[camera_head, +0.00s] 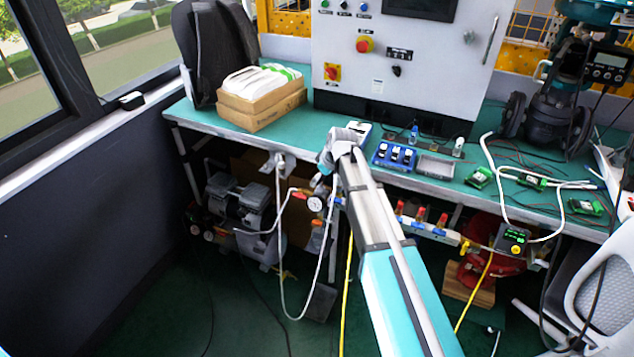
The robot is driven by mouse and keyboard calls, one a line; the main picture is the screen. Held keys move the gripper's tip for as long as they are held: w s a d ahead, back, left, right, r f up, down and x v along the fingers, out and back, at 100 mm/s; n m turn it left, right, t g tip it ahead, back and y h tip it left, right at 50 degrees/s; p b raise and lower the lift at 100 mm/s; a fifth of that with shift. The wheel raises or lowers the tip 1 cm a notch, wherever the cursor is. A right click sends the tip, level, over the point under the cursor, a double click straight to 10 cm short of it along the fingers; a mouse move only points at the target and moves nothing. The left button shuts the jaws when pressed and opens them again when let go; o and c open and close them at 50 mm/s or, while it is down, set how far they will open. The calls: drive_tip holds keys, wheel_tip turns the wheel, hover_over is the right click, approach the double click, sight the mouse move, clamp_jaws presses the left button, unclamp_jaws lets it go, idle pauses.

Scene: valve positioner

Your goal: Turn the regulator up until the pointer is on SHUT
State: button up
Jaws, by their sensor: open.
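A round white pressure gauge (315,204) hangs below the bench's front edge, with air fittings and hoses beside it. The regulator's knob cannot be made out; my gripper and wrist cover the space just above the gauge. My gripper (327,163) is at the bench's front edge, above the gauge, with its jaws open. Its fingertips are too small to show whether they touch anything. A black box with a green display and a yellow part (514,240) is at the right, below the bench edge. Its pointer and the SHUT mark are too small to read.
The green bench (290,126) carries a cardboard box (262,106), a blue tray (394,157) and a grey control cabinet (345,45). Red-handled valves (420,214) line the front right of my arm. Hoses hang below; a white chair (605,290) stands right.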

drive_tip(key=shift+f, duration=0.15)
drive_tip(key=c, duration=1.1)
drive_tip(key=shift+w, duration=0.1)
drive_tip(key=shift+m, duration=0.4)
drive_tip(key=shift+m+t+h, duration=0.3)
drive_tip(key=shift+m+t, duration=0.1)
drive_tip(key=shift+m, duration=0.3)
drive_tip(key=shift+w, duration=0.1)
drive_tip(key=o, duration=1.1)
drive_tip(key=shift+d, duration=0.1)
